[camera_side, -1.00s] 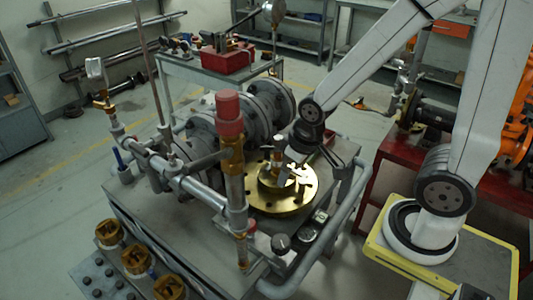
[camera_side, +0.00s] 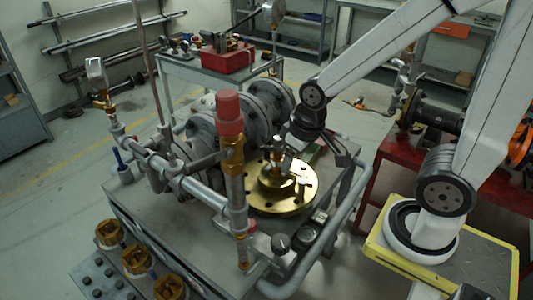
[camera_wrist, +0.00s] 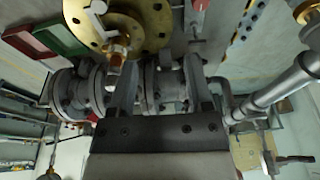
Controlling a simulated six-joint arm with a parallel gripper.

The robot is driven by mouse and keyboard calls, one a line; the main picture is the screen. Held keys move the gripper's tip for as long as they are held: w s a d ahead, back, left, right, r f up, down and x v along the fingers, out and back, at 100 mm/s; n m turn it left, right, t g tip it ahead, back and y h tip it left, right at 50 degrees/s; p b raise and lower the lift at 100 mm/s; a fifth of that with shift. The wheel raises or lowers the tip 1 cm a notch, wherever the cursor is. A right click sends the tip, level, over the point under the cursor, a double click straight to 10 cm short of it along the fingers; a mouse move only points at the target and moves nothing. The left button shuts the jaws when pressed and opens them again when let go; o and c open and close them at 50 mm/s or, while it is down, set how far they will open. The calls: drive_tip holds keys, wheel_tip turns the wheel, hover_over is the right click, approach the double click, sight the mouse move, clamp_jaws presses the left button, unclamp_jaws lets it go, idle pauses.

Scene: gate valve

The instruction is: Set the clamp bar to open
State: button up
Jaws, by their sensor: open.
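A round brass flange (camera_side: 258,201) with holes lies on the bench top, with a raised brass hub and fittings (camera_side: 278,170) at its centre. The flange also shows at the top of the wrist view (camera_wrist: 80,22), with a small fitting (camera_wrist: 117,45) of orange and pale metal at its lower side. I cannot tell for certain which part is the clamp bar. My gripper (camera_side: 292,148) hangs just above and behind the hub in the side view. In the wrist view its two grey fingers (camera_wrist: 158,75) stand apart, with nothing clearly held between them.
A red-capped brass valve post (camera_side: 232,150) and grey pipework stand left of the flange. Large grey flanged pipes (camera_side: 262,110) lie behind it. A bent grey rail (camera_side: 345,205) runs along the bench's right side. Several brass fittings (camera_side: 137,262) sit at the front left.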

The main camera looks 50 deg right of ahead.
drive_tip(key=w+d+r+n+g+h, duration=0.1)
drive_tip(key=w+d+n+g, duration=0.3)
drive_tip(key=w, duration=0.5)
drive_tip(key=w+d+r+n+g+h, duration=0.1)
drive_tip(key=w+d+n+g, duration=0.15)
drive_tip(key=w+d, duration=0.6)
wheel_tip(320, 180, down, 8)
drive_tip(key=w+a, duration=0.1)
drive_tip(key=shift+a+r+h, duration=0.2)
drive_tip(key=shift+a+h, duration=0.1)
drive_tip(key=shift+a, duration=0.1)
drive_tip(key=shift+x, duration=3.85)
drive_tip(key=shift+w, duration=0.1)
clamp_jaws()
